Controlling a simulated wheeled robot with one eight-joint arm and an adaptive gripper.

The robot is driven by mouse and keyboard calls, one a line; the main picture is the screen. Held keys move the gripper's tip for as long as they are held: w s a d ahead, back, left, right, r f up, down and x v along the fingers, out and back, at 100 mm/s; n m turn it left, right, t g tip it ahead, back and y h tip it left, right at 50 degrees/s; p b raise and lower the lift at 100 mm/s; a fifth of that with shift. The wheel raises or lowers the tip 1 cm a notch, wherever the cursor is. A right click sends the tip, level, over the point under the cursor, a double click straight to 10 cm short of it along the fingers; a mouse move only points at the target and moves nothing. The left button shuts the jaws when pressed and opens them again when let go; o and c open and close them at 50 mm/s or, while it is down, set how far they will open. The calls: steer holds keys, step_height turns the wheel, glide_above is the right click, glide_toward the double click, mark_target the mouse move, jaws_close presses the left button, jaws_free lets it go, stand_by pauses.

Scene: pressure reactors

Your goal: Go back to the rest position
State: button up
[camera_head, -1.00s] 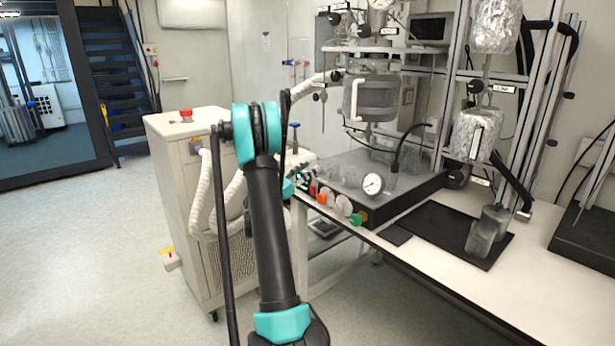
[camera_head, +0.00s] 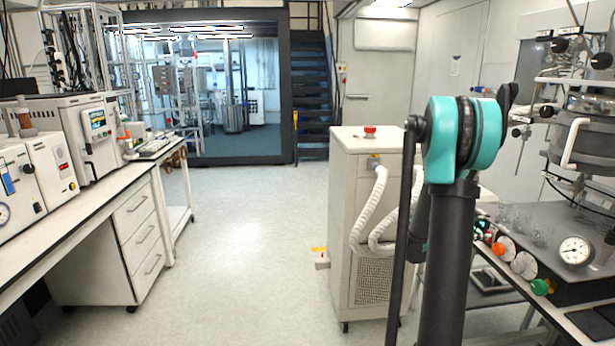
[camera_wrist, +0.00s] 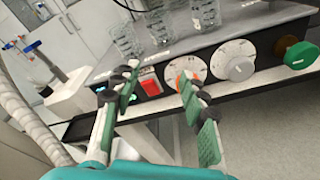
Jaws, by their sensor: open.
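My gripper (camera_wrist: 158,92) shows in the wrist view with its two green-padded fingers spread apart and nothing between them. Beyond the fingers is the front panel of the reactor stand (camera_wrist: 230,55), with white dials (camera_wrist: 233,60), a red switch (camera_wrist: 150,88) and a green knob (camera_wrist: 300,55). I cannot tell the exact gap between the fingers and the panel. In the head view my arm stands folded upright right of centre, and my gripper is hidden behind it. The stand's panel shows at the right, with a gauge (camera_head: 575,251) and an orange knob (camera_head: 498,249).
A white cabinet unit (camera_head: 345,230) with a red button (camera_head: 370,132) and white hoses stands left of my arm. A bench with drawers (camera_head: 140,230) runs along the left. The floor (camera_head: 240,230) between is clear, back to a dark-framed glass partition and stairs (camera_head: 308,90).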

steer(key=s+a+f+m+y, duration=0.4)
steer(key=s+a, duration=0.3)
steer(key=a, duration=0.5)
steer(key=s+a+f+m+t+y, duration=0.1)
steer(key=s+a+f+m+y, duration=0.3)
steer(key=s+a, duration=0.4)
steer(key=s+a+f+m+t+y, duration=0.1)
steer(key=s+a+f+m+y, duration=0.3)
steer(key=a, duration=1.2)
steer(key=s+f+y, duration=0.2)
steer(key=s+y, duration=0.1)
steer(key=y, duration=0.1)
steer(key=shift+s+a+f+m, duration=0.15)
steer(key=shift+s+m, duration=0.25)
